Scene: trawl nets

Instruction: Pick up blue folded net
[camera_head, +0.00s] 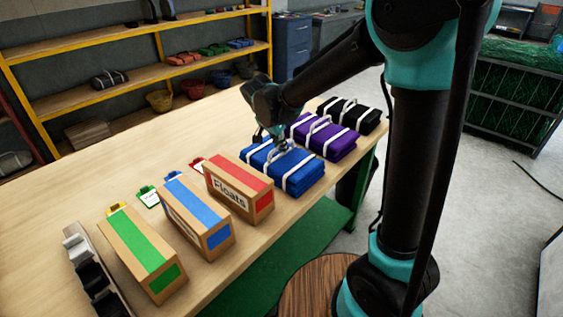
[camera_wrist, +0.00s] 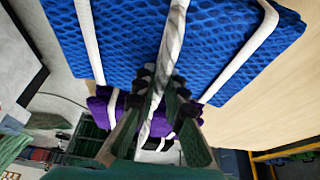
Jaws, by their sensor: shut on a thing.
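The blue folded net (camera_head: 302,174) lies on the wooden table, bound with white straps and topped by a white rope handle. My gripper (camera_head: 281,147) is above its middle, at the handle. In the wrist view the blue net (camera_wrist: 225,45) fills the top of the picture, and my gripper (camera_wrist: 160,80) is shut on its white rope handle (camera_wrist: 172,50). The fingers are on both sides of the rope. In the head view my gripper hides part of the handle. I cannot tell whether the net's underside touches the table.
A purple folded net (camera_head: 325,138) and a black one (camera_head: 350,113) lie behind the blue net. A red-striped box (camera_head: 238,190) stands close in front-left, with blue-striped (camera_head: 198,217) and green-striped (camera_head: 143,252) boxes beyond. The table (camera_head: 130,165) is clear toward the shelves (camera_head: 140,75).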

